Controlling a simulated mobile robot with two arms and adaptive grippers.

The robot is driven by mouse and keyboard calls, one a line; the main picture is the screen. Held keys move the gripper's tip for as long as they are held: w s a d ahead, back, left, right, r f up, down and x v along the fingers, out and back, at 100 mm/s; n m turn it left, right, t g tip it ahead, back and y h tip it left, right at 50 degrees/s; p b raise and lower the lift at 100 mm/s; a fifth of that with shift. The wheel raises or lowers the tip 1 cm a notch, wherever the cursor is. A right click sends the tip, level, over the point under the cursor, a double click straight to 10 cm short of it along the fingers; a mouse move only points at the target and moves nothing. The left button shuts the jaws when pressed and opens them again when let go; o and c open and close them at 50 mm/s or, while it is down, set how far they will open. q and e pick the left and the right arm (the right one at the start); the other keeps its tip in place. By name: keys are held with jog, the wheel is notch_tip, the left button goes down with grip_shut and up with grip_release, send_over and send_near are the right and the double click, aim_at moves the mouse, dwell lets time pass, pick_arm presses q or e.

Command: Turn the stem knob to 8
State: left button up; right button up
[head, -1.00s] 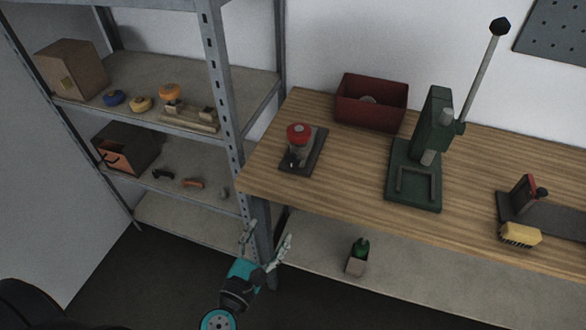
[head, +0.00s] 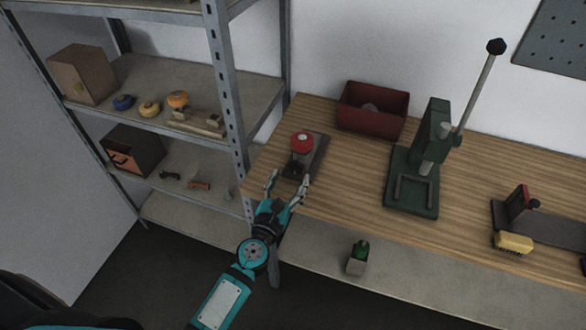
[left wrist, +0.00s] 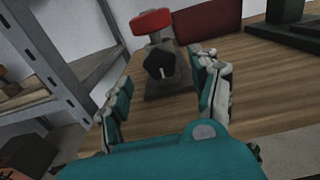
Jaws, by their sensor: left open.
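A small device with a red round top (head: 302,140) stands on a dark base plate (head: 319,151) near the left end of the wooden bench. In the left wrist view its red top (left wrist: 152,21) is above a black knob (left wrist: 159,64) that faces my gripper. I cannot read any numbers on it, and I cannot tell which part is the stem knob. My left gripper (head: 287,181) is open and empty at the bench's front left edge, pointing at the device. In the left wrist view its fingers spread either side of the black knob, nearer the camera and apart from it. My right gripper is out of view.
A red bin (head: 372,108) stands behind the device, and a green lever press (head: 414,178) to its right. A yellow brush (head: 513,243) lies farther right. A metal shelf rack (head: 226,95) stands close on the left.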

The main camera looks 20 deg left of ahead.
aim_at(295, 170)
pick_arm(q)
jog(key=shift+w, duration=1.55)
jog(key=shift+c, duration=0.2)
jog(key=c, duration=1.1)
